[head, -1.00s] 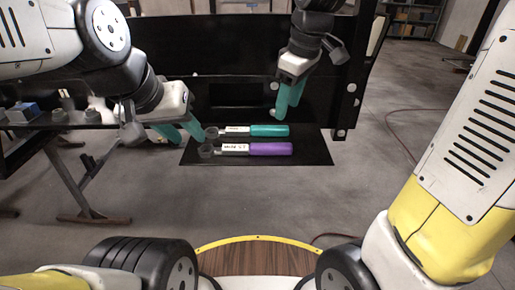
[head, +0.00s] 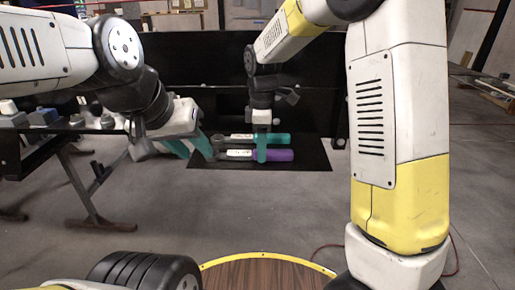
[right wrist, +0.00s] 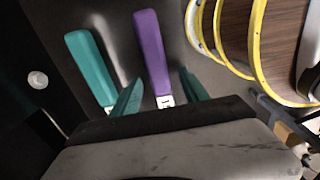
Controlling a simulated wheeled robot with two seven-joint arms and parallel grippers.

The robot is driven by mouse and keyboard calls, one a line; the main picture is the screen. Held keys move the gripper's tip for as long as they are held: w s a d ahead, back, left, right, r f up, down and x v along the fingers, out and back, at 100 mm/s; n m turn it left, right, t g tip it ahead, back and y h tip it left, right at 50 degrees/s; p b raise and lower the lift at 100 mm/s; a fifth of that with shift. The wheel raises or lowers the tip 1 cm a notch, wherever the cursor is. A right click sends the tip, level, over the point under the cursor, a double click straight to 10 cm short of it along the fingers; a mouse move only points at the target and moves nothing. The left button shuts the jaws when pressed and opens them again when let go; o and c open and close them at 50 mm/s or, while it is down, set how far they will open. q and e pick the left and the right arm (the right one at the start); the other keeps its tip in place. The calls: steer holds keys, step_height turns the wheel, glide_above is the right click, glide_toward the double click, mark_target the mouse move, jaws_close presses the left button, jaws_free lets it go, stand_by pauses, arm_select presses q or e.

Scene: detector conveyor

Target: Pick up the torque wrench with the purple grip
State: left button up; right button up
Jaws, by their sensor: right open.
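The torque wrench with the purple grip (head: 280,155) lies flat on a black shelf (head: 315,155), its dark head to the left. A similar wrench with a teal grip (head: 278,139) lies parallel just behind it. My right gripper (head: 262,158) points down over the wrenches, covering part of both. In the right wrist view its teal fingers (right wrist: 160,78) are apart, with the purple grip (right wrist: 152,50) between them; contact cannot be told. The teal grip (right wrist: 92,62) lies outside the fingers. My left gripper (head: 193,155) is open and empty, its fingers beside the wrench heads.
A black upright panel (head: 190,70) stands behind the shelf. A dark table with small items (head: 45,118) is at the left. A round wooden top with a yellow rim (head: 265,265) is at the front. Open concrete floor lies between.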

steer(key=shift+f, duration=0.55)
jaws_close()
steer(key=shift+w+r, duration=0.1)
stand_by(0.9)
